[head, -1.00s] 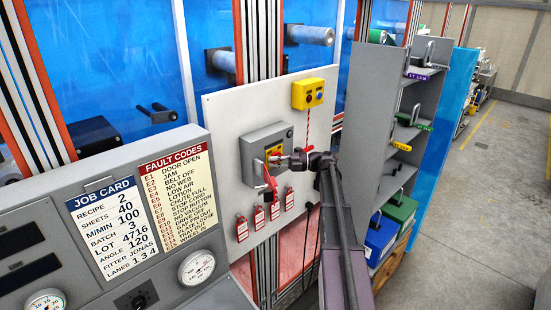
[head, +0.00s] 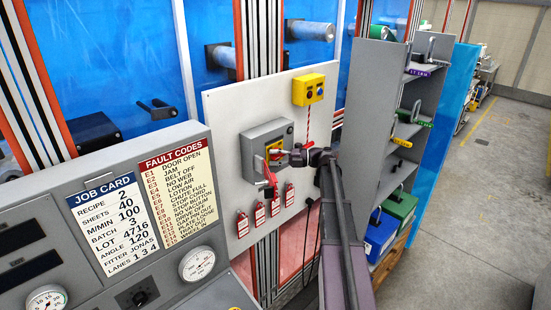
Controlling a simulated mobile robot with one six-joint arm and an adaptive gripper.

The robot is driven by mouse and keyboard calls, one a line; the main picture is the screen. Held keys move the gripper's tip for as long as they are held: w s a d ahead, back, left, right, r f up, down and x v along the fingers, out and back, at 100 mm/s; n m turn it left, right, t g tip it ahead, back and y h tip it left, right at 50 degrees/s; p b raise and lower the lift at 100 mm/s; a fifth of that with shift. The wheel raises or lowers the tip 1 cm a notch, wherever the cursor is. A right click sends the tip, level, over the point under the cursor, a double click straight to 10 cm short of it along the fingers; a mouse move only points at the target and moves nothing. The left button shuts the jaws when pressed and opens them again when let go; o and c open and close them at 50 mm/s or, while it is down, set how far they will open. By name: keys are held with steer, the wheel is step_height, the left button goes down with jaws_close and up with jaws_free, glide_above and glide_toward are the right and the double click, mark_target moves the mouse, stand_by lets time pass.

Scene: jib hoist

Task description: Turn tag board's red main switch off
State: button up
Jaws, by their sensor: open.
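The white tag board (head: 225,105) stands upright in the middle of the head view. A grey switch box (head: 254,143) is mounted on it, with a yellow plate and the red main switch (head: 274,154) on its front. A red tag or lock (head: 270,190) hangs below the switch. My gripper (head: 283,156) comes from the right and its tips are at the front of the switch. It is open. The tips hide part of the switch, so I cannot tell whether they touch it or which way the handle points.
A yellow button box (head: 308,90) with a red-white cord sits at the board's upper right. Red tags (head: 260,213) hang along its lower part. A grey console (head: 80,240) stands at left. A grey shelf (head: 371,95) with locks and binders stands at right. Floor is clear far right.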

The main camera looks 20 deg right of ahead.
steer(key=shift+d, duration=0.15)
steer(key=v, duration=1.1)
steer(key=shift+s+d, duration=0.15)
steer(key=shift+d, duration=0.15)
steer(key=shift+s+f, duration=0.1)
stand_by(0.4)
